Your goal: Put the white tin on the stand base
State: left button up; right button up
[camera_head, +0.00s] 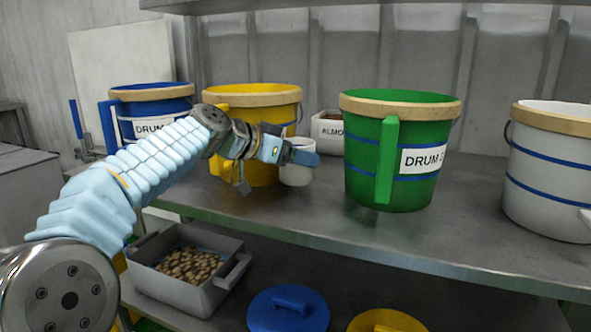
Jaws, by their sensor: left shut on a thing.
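The small white tin (298,174) is upright at the middle of the upper metal shelf, in front of the yellow drum. My left gripper (297,156) reaches in from the left and is shut on the tin near its upper part. The gripper's fingers cover part of the tin's rim. I cannot tell whether the tin's bottom touches the shelf. No part is clearly marked as the stand base; a lower shelf (232,308) shows below the upper one. My right gripper is not in view.
Yellow (262,110), green (422,126), blue (152,108) and white (547,178) drums stand on the upper shelf (330,212). A white labelled box (327,134) is behind. Below are a grey nut-filled bin (170,287), a blue lid (288,312) and a yellow lid (386,322).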

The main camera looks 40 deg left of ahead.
aim_at(295, 168)
pick_arm(q)
jog(key=shift+f, duration=1.35)
jog(key=shift+s, duration=0.1)
jog(key=shift+f+b, duration=0.2)
jog(key=shift+b, duration=0.25)
jog(key=o, duration=1)
jog(key=shift+c, duration=0.2)
